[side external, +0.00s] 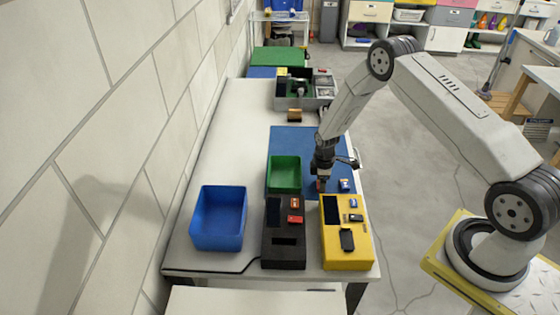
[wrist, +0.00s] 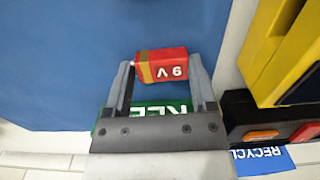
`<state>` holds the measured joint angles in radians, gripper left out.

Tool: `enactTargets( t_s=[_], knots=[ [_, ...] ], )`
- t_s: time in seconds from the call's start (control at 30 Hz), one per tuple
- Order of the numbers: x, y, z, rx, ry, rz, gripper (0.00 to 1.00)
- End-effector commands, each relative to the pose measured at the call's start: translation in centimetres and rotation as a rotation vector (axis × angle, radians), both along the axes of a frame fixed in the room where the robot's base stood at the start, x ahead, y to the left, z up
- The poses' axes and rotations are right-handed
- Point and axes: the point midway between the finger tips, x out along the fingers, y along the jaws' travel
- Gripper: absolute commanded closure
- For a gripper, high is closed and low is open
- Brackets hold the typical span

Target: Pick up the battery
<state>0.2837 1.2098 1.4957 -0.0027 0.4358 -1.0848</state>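A red 9 V battery (wrist: 162,65) with a gold band lies on the blue mat in the wrist view, at the tips of my gripper (wrist: 162,62). The fingers stand wide apart, one on each side of it, with a narrow gap seeming to show at each side. In the side view my gripper (side external: 321,180) points down at the mat, and a small red patch of the battery (side external: 320,186) shows at its tips. The rest of the battery is hidden there by the gripper. A blue-and-white battery (side external: 345,185) lies just right of it.
A green bin (side external: 284,172) stands close left of my gripper. A black device (side external: 284,250) and a yellow device (side external: 346,260) stand in front. A blue bin (side external: 218,220) is at left. The blue mat (side external: 295,138) is clear behind.

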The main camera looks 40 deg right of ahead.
Motion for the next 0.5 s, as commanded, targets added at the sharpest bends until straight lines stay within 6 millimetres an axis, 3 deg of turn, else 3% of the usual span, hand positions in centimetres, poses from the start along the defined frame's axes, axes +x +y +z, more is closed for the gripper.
enactTargets(
  t_s=[0.03, 0.1, 0.5],
  knots=[
    [0.01, -0.01, 0.01, 0.000, 0.000, 0.000, 0.67],
    [0.02, -0.01, 0.01, -0.001, -0.001, 0.000, 0.85],
    [0.04, -0.01, 0.37, -0.001, -0.001, 0.000, 0.85]
  ],
)
